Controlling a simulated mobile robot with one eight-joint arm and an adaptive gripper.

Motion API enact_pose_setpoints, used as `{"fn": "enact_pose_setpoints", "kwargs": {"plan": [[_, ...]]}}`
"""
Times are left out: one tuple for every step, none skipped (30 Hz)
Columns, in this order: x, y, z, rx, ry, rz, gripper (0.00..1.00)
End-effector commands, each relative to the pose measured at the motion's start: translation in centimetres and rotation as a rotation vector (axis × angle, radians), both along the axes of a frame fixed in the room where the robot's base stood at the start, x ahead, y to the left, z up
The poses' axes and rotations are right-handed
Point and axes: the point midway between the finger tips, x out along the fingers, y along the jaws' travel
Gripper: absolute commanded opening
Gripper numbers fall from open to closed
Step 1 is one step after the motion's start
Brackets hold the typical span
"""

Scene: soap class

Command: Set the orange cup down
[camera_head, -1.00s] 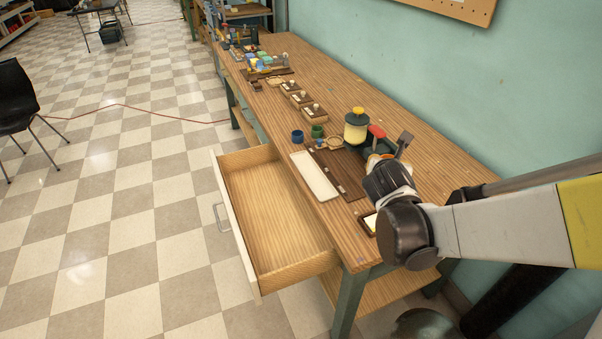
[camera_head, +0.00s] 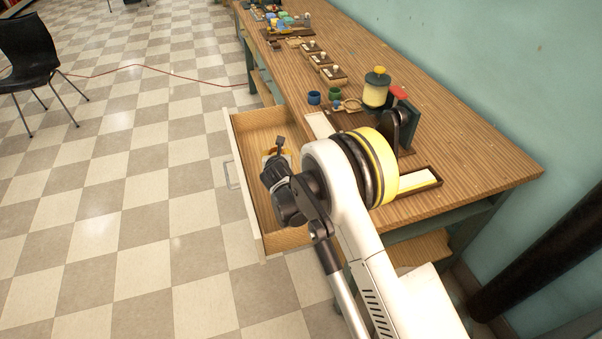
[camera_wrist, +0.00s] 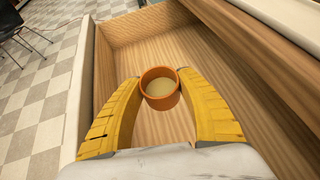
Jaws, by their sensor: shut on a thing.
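The orange cup (camera_wrist: 160,88) is between the two yellow fingers of my gripper (camera_wrist: 160,93) in the wrist view. It looks upright, and its pale inside faces the camera. My gripper is shut on it, one finger on each side. The cup is over the floor of the open wooden drawer (camera_wrist: 210,50); whether it touches the floor is hard to tell. In the head view my gripper (camera_head: 278,155) is over the drawer (camera_head: 255,125), and the cup is mostly hidden there.
The drawer's front wall (camera_wrist: 82,85) and the bench edge (camera_wrist: 265,55) flank my gripper. The drawer floor around the cup looks clear.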

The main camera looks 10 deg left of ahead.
Motion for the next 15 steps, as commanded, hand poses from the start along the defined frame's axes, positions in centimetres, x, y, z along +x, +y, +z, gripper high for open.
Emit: {"fn": "enact_pose_setpoints", "kwargs": {"plan": [[-0.1,0.5,-0.7,-0.001,0.0,0.007,0.23],[-0.2,0.7,-1.0,-0.001,0.0,0.009,0.23],[-0.2,0.9,-1.5,0.0,-0.001,0.013,0.23],[-0.2,1.0,-1.8,0.0,-0.001,0.014,0.23],[-0.2,1.0,-2.2,0.0,-0.001,0.015,0.23],[-0.2,1.1,-2.9,0.0,0.0,0.015,0.23],[-0.2,1.1,-3.4,0.0,0.0,0.015,0.23],[-0.2,1.1,-4.0,0.0,0.0,0.015,0.23],[-0.3,1.0,-4.9,0.0,0.0,0.015,0.23],[-0.2,1.0,-5.5,0.0,0.0,0.015,0.23],[-0.3,1.0,-6.2,0.0,0.0,0.015,0.23],[-0.3,1.0,-6.9,0.0,0.0,0.015,0.23],[-0.2,1.0,-7.3,0.0,-0.001,0.015,0.23],[-0.2,1.0,-7.6,0.0,-0.001,0.015,0.23],[-0.2,1.0,-8.0,0.0,-0.001,0.015,0.23]]}}
